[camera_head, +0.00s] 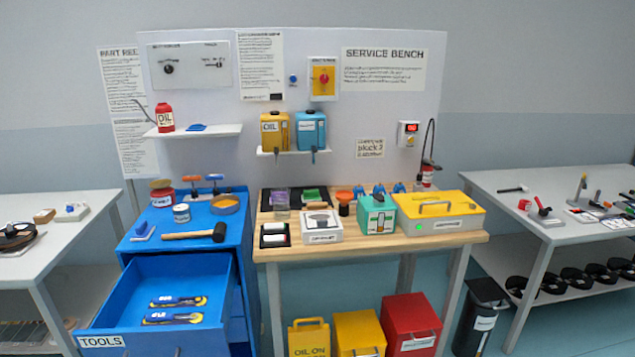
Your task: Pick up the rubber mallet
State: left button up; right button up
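The rubber mallet (197,234) lies on top of the blue tool cabinet (138,246), near its front edge. Its black head points right and its light wooden handle points left. Nothing covers it. Neither of my grippers shows in the head view.
The cabinet's upper drawer (222,318) is pulled open below the mallet, with two blue-and-yellow tools inside. Behind the mallet stand a small tin (181,213), a round orange-filled dish (224,204) and T-handled tools. The wooden workbench (390,246) stands close to the right.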

aim_at(218, 234)
jog(key=u, duration=1.2)
jog(key=i+l+u, duration=0.1)
jog(key=l, duration=0.2)
jog(key=i+l+u, duration=0.15)
jog(key=i+l, duration=0.05)
jog(key=l, duration=0.1)
